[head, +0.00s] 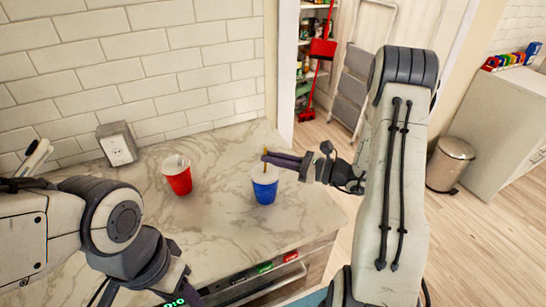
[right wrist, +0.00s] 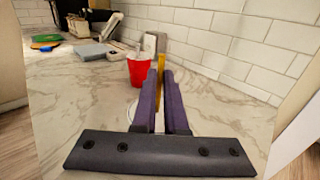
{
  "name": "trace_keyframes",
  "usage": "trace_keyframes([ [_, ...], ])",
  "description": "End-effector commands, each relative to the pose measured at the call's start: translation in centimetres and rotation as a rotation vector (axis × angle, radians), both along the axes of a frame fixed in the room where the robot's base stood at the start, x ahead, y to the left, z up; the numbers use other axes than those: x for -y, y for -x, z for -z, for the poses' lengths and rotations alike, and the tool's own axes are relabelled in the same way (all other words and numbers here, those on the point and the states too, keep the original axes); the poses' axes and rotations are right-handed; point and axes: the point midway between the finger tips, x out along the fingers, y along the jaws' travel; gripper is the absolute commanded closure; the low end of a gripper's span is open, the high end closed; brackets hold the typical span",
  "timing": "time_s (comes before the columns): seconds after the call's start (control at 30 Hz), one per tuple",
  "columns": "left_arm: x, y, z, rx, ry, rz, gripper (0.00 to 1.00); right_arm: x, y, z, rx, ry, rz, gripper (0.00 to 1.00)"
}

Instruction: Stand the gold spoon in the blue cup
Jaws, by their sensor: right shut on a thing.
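The blue cup (head: 265,192) stands upright on the marble counter, its white inside facing up. My right gripper (head: 269,157) is just above the cup, its purple fingers shut on the gold spoon (head: 265,153). The spoon is held roughly upright over the cup's opening; I cannot tell whether its lower end is inside the rim. In the right wrist view the spoon (right wrist: 161,65) shows between the fingertips (right wrist: 162,78), and a pale bit of rim shows beneath them. My left arm enters at the lower left; its fingers are out of view.
A red cup (head: 178,178) stands on the counter (head: 220,225) left of the blue cup, well apart from it. The counter between and in front of the cups is clear.

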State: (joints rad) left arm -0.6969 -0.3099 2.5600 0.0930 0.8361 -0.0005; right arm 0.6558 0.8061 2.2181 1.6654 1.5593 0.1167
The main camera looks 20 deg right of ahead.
Motion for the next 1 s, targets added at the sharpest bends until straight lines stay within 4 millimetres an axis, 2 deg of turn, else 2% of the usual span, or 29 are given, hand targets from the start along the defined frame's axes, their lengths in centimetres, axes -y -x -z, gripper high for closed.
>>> trace_keyframes([
  [0.3,0.0,0.0,0.1,0.000,0.000,0.000,0.50,0.0,0.0,0.1,0.000,0.000,0.000,1.00],
  [0.4,0.0,0.0,0.1,0.000,0.000,0.000,0.50,0.0,0.0,0.1,0.000,0.000,0.000,0.60],
  [0.43,0.0,0.0,0.1,0.000,0.000,0.000,0.50,0.0,0.0,0.1,0.000,0.000,0.000,0.55],
  [0.77,0.0,0.0,0.2,0.000,0.000,0.000,0.50,0.2,0.1,0.1,0.000,0.000,0.001,0.55],
  [0.87,0.0,0.0,0.6,0.000,0.000,0.000,0.50,0.9,0.7,0.2,0.001,0.001,0.004,0.55],
  [1.0,0.0,0.0,1.5,0.000,0.000,0.000,0.50,2.8,2.4,0.4,0.001,0.001,0.007,0.55],
])
